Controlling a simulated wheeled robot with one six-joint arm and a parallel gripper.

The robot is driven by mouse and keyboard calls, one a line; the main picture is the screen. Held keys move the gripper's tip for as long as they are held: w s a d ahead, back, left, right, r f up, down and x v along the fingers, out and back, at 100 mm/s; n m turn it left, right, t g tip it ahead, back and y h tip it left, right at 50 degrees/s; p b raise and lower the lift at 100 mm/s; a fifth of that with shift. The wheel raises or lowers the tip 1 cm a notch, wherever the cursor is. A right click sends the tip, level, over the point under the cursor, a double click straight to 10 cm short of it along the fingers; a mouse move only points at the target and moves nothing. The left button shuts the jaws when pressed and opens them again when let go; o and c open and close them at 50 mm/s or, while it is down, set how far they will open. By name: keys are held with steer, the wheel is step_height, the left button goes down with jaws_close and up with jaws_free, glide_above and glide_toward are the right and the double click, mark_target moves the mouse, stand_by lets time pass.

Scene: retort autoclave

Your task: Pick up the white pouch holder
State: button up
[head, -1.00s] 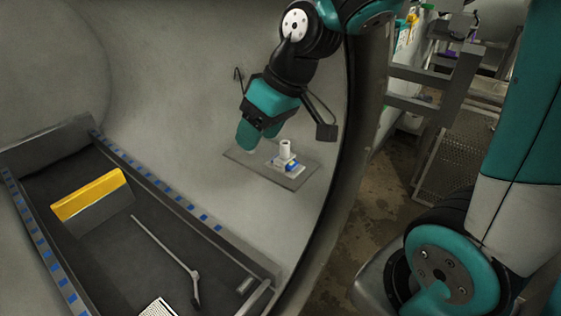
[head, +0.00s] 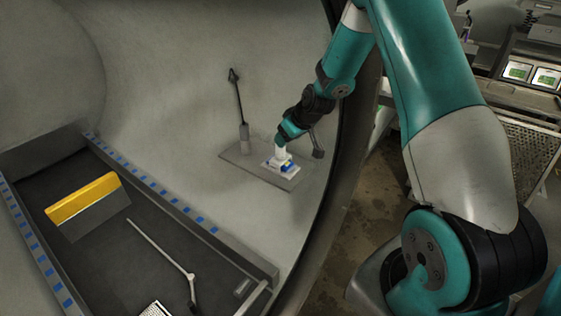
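A white pouch holder (head: 273,166) with an upright white post and a blue and yellow patch stands on a flat grey plate (head: 236,161) on the curved chamber wall. My gripper (head: 281,146) is at the top of the post, pointing down. The fingertips are small and partly hidden, so I cannot tell whether they are apart or closed on the post. The holder looks upright on the plate.
A dark tray with blue-marked rails (head: 172,202) lies at left, holding a yellow-topped grey block (head: 92,216) and a thin metal rod (head: 160,246). A white slotted piece (head: 155,309) shows at the bottom edge. A dark chamber rim (head: 325,221) curves at right.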

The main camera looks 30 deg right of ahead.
mark_target(280, 156)
steer(key=shift+p+x, duration=0.85)
steer(key=shift+x, duration=2.05)
steer(key=shift+s+a, duration=0.15)
steer(key=shift+s, duration=0.05)
jaws_close()
